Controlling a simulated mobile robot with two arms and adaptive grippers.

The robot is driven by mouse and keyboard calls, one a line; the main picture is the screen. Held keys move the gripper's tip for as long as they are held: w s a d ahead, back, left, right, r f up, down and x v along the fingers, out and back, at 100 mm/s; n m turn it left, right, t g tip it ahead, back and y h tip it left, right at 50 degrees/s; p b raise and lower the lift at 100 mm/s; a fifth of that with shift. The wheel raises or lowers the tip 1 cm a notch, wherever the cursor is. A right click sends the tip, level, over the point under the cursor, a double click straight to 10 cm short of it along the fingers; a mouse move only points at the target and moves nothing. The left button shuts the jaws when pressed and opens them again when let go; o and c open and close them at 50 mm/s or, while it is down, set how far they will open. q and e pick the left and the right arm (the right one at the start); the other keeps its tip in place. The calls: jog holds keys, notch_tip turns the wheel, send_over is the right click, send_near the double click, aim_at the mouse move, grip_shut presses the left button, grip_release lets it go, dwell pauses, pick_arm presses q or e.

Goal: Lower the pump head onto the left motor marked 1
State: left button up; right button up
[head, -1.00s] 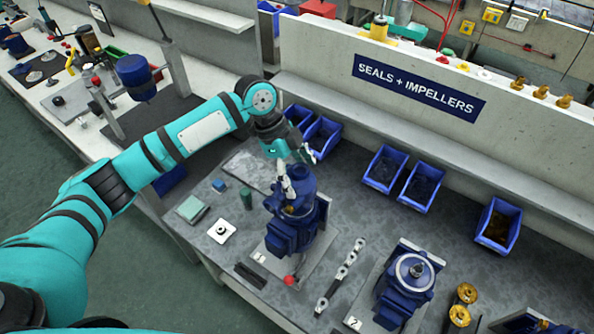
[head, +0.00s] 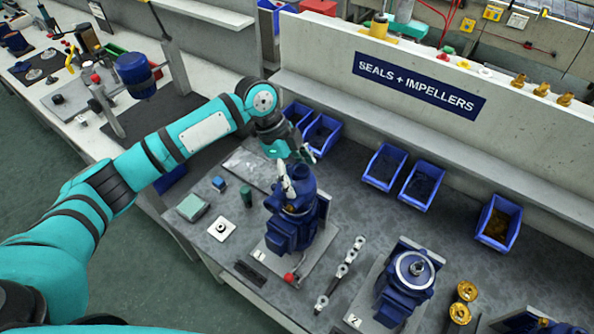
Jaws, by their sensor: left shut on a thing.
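My left gripper (head: 287,182) reaches in from the left and is shut on the blue pump head (head: 304,186). The pump head is upright over the blue left motor (head: 290,228), which stands on a grey plate marked 1 (head: 259,254). The two line up closely; I cannot tell whether the pump head rests fully on the motor. The gripper's fingers hide part of the pump head's near side. My right gripper is not in view.
A second blue motor (head: 408,286) stands on a plate marked 2, to the right. A red knob (head: 289,278) sits before the left motor. Blue bins (head: 384,166) line the back. A green cylinder (head: 246,196) stands left.

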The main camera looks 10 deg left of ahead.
pick_arm(q)
jog(key=shift+f, duration=0.4)
dwell(0.4)
jog(key=shift+f+b, duration=1)
jog(key=shift+f, duration=0.95)
jog(key=o, duration=1.2)
jog(key=shift+s, duration=0.1)
jog(key=shift+r, duration=0.15)
notch_tip(320, 180, up, 7)
jog(key=p, duration=0.6)
jog(key=shift+p, duration=0.35)
jog(key=shift+r+p, duration=0.85)
jog(key=shift+r, duration=0.1)
jog(key=shift+f, duration=0.1)
